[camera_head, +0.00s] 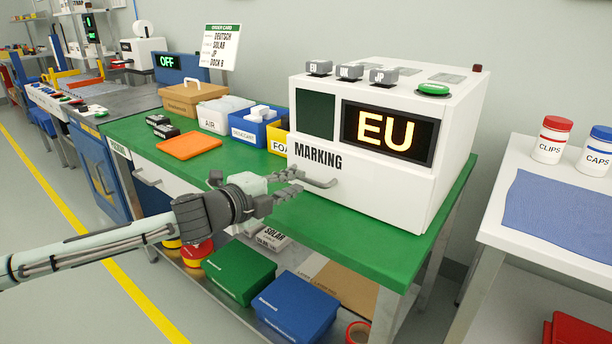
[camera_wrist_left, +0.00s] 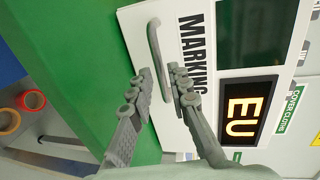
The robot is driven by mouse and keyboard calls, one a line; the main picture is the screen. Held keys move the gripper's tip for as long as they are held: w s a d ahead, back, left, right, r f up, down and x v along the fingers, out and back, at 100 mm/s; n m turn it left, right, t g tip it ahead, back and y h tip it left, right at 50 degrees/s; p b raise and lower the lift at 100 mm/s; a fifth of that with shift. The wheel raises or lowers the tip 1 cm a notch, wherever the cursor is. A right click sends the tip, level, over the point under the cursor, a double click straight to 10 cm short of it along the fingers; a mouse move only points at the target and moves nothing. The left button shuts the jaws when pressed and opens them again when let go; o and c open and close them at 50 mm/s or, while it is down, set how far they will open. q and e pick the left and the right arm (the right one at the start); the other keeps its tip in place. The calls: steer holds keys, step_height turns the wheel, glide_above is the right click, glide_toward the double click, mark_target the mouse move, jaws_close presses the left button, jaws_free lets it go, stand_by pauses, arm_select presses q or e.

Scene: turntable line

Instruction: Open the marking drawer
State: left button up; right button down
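The marking drawer (camera_head: 375,198) is the white lower front of the marking machine, labelled MARKING, and it looks closed. Its grey bar handle (camera_head: 322,183) sticks out at the left of the front. The handle (camera_wrist_left: 154,45) also shows in the left wrist view, with the drawer front (camera_wrist_left: 185,100) behind it. My left gripper (camera_head: 294,181) is at the handle, fingers pointing at the drawer. In the left wrist view its two fingers (camera_wrist_left: 160,74) are apart, with the handle lying between the tips in the picture; I cannot tell whether they touch it. My right gripper is not in view.
The machine's display (camera_head: 390,132) reads EU, with several buttons on top. The green bench (camera_head: 290,205) has bare room in front of the drawer. A yellow bin (camera_head: 278,140), a blue bin (camera_head: 254,128) and an orange tray (camera_head: 189,146) stand to the left.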

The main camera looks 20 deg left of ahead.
mark_target(302, 180)
arm_select(q)
steer(key=shift+x, duration=2.05)
jaws_close()
